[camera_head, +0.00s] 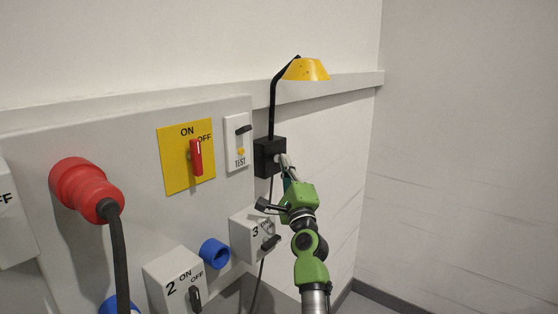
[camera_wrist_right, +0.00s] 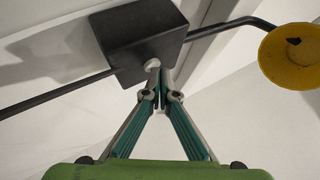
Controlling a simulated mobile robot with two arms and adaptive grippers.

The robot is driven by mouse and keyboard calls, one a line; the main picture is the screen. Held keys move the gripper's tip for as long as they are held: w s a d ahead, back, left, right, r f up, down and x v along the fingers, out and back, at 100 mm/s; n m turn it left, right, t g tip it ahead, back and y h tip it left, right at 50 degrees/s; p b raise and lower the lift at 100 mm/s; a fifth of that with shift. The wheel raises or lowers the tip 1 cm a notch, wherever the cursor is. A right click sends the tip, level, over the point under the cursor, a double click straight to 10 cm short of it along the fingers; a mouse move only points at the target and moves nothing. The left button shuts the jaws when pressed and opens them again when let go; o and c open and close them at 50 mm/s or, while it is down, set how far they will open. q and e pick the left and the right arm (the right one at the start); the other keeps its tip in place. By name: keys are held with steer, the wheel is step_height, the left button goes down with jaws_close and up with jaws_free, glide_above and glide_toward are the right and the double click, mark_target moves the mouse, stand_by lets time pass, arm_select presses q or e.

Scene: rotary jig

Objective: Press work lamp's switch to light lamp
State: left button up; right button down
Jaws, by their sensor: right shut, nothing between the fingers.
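The work lamp has a yellow shade (camera_head: 306,70) on a bent black stem above a black switch box (camera_head: 268,158). The right wrist view shows the same box (camera_wrist_right: 138,38) and the yellow shade (camera_wrist_right: 292,56) at the right. A small pale round switch (camera_wrist_right: 152,65) sticks out of the box. My right gripper (camera_head: 283,160) is shut and empty. In the right wrist view its fingertips (camera_wrist_right: 160,75) are at the switch; whether they touch it I cannot tell. The shade shows no clear glow. My left gripper is not in view.
Left of the lamp stand a white TEST switch (camera_head: 237,152) and a yellow panel (camera_head: 175,175) with a red handle (camera_head: 196,158). A red plug (camera_head: 85,188) with a black cable is further left. Box 3 (camera_head: 245,238) sits below the lamp box. The right wall is bare.

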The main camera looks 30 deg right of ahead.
steer(key=shift+s, duration=0.1)
stand_by(0.6)
steer(key=shift+s+d, duration=0.15)
steer(key=shift+s, duration=0.2)
steer(key=shift+s, duration=0.1)
steer(key=s, duration=0.1)
steer(key=s+d+p, duration=0.1)
steer(key=s, duration=0.1)
steer(key=s+d+p, duration=0.1)
steer(key=s, duration=0.1)
steer(key=shift+s+d, duration=0.15)
steer(key=shift+s, duration=0.05)
steer(key=shift+f, duration=0.1)
stand_by(0.5)
